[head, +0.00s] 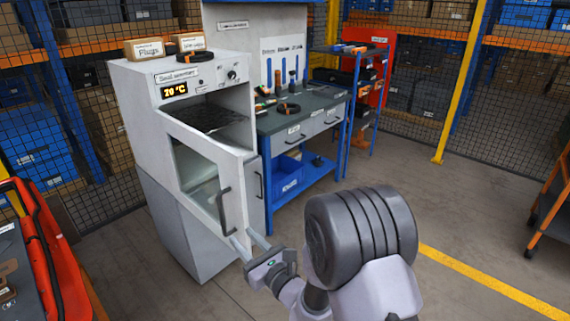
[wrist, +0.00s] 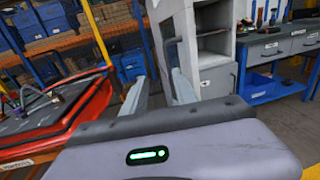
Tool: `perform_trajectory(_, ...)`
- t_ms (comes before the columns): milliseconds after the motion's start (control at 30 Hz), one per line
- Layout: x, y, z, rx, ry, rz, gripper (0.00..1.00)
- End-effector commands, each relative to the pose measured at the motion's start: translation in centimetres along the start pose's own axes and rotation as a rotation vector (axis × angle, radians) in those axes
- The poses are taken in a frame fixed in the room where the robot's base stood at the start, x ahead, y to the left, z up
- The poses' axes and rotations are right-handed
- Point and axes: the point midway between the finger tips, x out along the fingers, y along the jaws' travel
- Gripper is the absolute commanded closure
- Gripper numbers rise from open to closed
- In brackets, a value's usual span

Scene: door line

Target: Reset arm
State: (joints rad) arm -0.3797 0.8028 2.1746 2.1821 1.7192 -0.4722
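My gripper (head: 250,245) is in front of the seal warmer oven's open glass door, below and beside its dark handle. Its two fingers are spread apart with nothing between them. In the wrist view my gripper (wrist: 160,85) also shows its fingers apart and empty. The oven (head: 150,110) is a white cabinet with a display reading about 70 °C. Its door (head: 205,180) stands ajar, with a dark rack visible inside. I cannot tell whether a finger touches the door. My arm reaches in from the lower middle.
A workbench (head: 300,120) with tools and a blue bin (head: 288,173) stands right of the oven. A red cart (head: 45,245) is at the lower left. An orange-framed cart (head: 550,205) is at the right edge. Open grey floor with a yellow line lies right of my arm.

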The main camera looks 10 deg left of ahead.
Motion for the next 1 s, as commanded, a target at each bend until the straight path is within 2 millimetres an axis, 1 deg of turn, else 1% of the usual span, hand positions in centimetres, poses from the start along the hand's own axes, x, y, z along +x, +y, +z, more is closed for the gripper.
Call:
perform_trajectory(33, -0.2, 0.9, 2.6, -0.029, -0.021, 0.061, 0.66)
perform_trajectory(67, -0.6, 2.1, 4.6, -0.060, -0.032, 0.126, 0.66)
perform_trajectory(100, -1.6, 4.0, 7.7, -0.121, -0.045, 0.232, 0.66)
perform_trajectory(133, -3.0, 5.7, 9.9, -0.185, -0.048, 0.325, 0.66)
perform_trajectory(167, -4.8, 7.5, 11.9, -0.266, -0.043, 0.422, 0.66)
perform_trajectory(200, -8.0, 9.8, 13.9, -0.397, -0.020, 0.551, 0.66)
perform_trajectory(233, -10.7, 11.1, 14.7, -0.509, 0.010, 0.640, 0.66)
perform_trajectory(267, -13.4, 12.1, 15.0, -0.627, 0.049, 0.718, 0.66)
perform_trajectory(300, -17.3, 12.7, 14.7, -0.795, 0.119, 0.808, 0.66)
perform_trajectory(333, -20.1, 12.6, 14.2, -0.925, 0.182, 0.862, 0.66)
perform_trajectory(367, -22.8, 12.0, 13.6, -1.054, 0.252, 0.905, 0.66)
perform_trajectory(400, -26.1, 10.7, 12.7, -1.221, 0.355, 0.945, 0.66)
perform_trajectory(467, -30.3, 8.1, 11.8, -1.445, 0.512, 0.974, 0.66)
perform_trajectory(500, -32.6, 6.3, 11.6, -1.571, 0.613, 0.978, 0.66)
perform_trajectory(533, -34.0, 5.1, 11.7, -1.649, 0.680, 0.976, 0.66)
perform_trajectory(600, -36.5, 2.9, 12.0, -1.782, 0.804, 0.968, 0.66)
perform_trajectory(700, -38.2, 1.3, 12.5, -1.875, 0.897, 0.959, 0.66)
perform_trajectory(800, -38.6, 1.0, 12.5, -1.892, 0.915, 0.960, 0.66)
perform_trajectory(1000, -38.5, 1.0, 12.5, -1.890, 0.911, 0.962, 0.66)
